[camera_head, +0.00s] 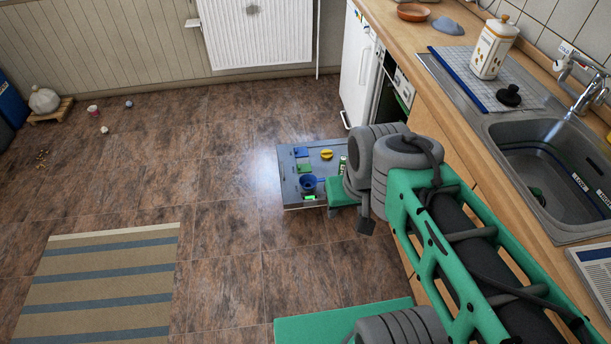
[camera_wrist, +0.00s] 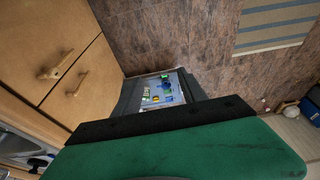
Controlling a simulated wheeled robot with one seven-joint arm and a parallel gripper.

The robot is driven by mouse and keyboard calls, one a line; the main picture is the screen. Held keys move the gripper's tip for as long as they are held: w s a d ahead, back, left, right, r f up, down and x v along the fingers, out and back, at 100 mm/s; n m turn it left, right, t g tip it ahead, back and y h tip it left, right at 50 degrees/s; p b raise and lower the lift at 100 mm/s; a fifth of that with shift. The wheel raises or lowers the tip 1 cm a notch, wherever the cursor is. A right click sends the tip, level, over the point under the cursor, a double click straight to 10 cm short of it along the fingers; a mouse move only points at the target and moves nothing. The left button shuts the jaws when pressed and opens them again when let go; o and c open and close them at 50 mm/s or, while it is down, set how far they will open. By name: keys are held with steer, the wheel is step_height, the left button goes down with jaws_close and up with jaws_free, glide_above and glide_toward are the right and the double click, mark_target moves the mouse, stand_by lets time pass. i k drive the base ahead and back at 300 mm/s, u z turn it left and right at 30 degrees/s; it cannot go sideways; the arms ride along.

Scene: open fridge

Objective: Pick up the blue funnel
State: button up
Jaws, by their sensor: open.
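The blue funnel (camera_head: 308,182) is a small dark blue shape on a grey tray (camera_head: 289,188), low by the cabinets in the head view. In the wrist view the tray (camera_wrist: 182,77) is far off and small, and a blue shape there may be the funnel. My gripper (camera_head: 343,192) shows as a green end beside the tray's right side, to the right of the funnel and apart from it in the picture. It is open, and nothing shows held. Its fingertips are hard to make out. A green and black part fills the lower wrist view.
Near the funnel are a bright green item (camera_head: 310,197), a yellow item (camera_head: 326,154) and a blue square (camera_head: 301,152). The wooden counter (camera_head: 458,52) with a sink (camera_head: 545,165) runs along the right. The tiled floor (camera_head: 225,215) left of the tray is clear.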

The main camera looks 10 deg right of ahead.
mark_target(308, 178)
steer(key=u, duration=0.55)
steer(key=i, duration=0.85)
steer(key=u, duration=0.4)
steer(key=i, duration=0.95)
steer(key=z, duration=0.8)
steer(key=i, duration=0.4)
steer(key=z, duration=0.2)
